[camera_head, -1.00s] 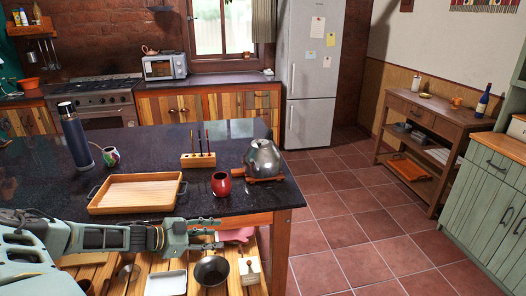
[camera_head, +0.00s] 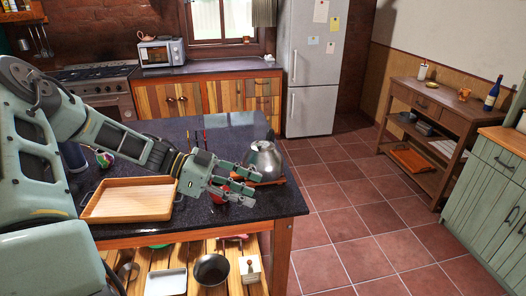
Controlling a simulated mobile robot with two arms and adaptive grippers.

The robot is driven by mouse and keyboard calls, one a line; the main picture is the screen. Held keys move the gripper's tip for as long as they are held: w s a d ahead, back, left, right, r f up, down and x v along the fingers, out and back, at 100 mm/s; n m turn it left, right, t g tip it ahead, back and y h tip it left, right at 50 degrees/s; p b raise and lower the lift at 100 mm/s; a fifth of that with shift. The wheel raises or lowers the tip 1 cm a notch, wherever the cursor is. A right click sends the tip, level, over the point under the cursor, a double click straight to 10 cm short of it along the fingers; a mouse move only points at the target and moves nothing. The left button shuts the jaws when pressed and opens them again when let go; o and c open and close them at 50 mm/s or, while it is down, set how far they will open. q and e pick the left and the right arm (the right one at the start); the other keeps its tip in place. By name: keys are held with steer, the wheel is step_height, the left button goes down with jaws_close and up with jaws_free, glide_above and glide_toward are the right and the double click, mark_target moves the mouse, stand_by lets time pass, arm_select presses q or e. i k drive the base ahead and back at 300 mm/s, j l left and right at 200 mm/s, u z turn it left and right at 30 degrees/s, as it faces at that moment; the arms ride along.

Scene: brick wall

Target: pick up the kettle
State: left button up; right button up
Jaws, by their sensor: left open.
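The silver kettle (camera_head: 265,158) stands upright at the right end of the dark island counter (camera_head: 262,205). Part of its lower left side is hidden behind my gripper. My left gripper (camera_head: 249,185) reaches in from the left over the counter, its fingers apart and pointing right. Its fingertips are in front of the kettle's lower left side in the picture; I cannot tell whether they touch it. My right gripper is out of view.
A wooden tray (camera_head: 128,203) lies on the counter to the left, under my arm. A red cup (camera_head: 217,196) is mostly hidden behind my gripper. A shelf below holds a dark bowl (camera_head: 212,270) and a white tray (camera_head: 166,282). Open tiled floor (camera_head: 350,215) lies to the right.

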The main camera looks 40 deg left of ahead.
mark_target(271, 164)
steer(key=i+j, duration=0.65)
steer(key=j, duration=0.15)
steer(key=i+j, duration=0.65)
steer(key=j, duration=0.15)
